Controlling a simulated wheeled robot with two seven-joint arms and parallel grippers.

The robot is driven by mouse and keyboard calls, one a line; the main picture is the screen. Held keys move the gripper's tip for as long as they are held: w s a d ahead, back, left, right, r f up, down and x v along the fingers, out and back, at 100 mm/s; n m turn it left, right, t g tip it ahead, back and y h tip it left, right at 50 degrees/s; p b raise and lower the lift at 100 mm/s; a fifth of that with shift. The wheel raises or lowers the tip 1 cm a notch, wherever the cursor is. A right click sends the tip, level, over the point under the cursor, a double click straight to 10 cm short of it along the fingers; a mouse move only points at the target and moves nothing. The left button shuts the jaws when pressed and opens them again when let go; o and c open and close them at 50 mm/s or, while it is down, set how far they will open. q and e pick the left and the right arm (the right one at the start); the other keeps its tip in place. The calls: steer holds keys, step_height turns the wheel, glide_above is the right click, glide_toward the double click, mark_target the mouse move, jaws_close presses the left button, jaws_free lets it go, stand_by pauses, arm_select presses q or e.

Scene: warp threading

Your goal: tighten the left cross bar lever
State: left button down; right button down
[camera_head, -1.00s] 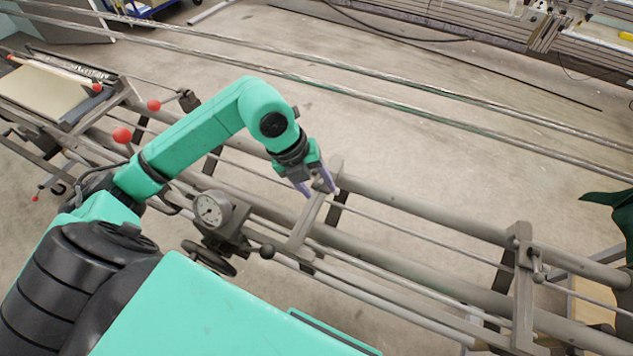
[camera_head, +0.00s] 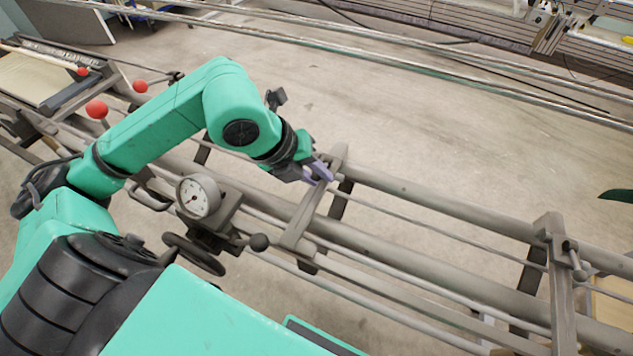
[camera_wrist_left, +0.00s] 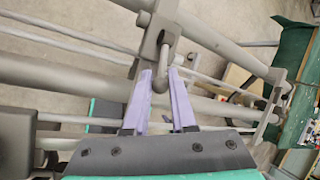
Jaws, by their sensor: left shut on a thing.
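The left cross bar (camera_head: 300,222) is a grey metal bar lying across the long rails in the middle of the head view. Its lever (camera_wrist_left: 162,66) is a grey handle with a rounded end, seen at the top middle of the left wrist view. My left gripper (camera_head: 320,172) is at the far end of this bar. Its purple fingers (camera_wrist_left: 161,82) sit on either side of the lever's rounded end and are shut on it. In the head view the fingers and wrist hide the lever. My right gripper is not in view.
A second cross bar (camera_head: 561,300) with its own lever (camera_head: 577,262) stands at the right. A dial gauge (camera_head: 198,196), a handwheel (camera_head: 194,254) and a black knob (camera_head: 259,242) sit close below my left arm. Red knobs (camera_head: 97,109) stand behind it. Floor beyond the rails is clear.

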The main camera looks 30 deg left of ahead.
arm_select(q)
steer(key=c, duration=0.7)
jaws_free()
steer(key=shift+c, duration=0.2)
steer(key=b+v, duration=0.2)
steer(key=v, duration=1.2)
steer(key=shift+r, duration=0.25)
steer(key=shift+s, duration=0.1)
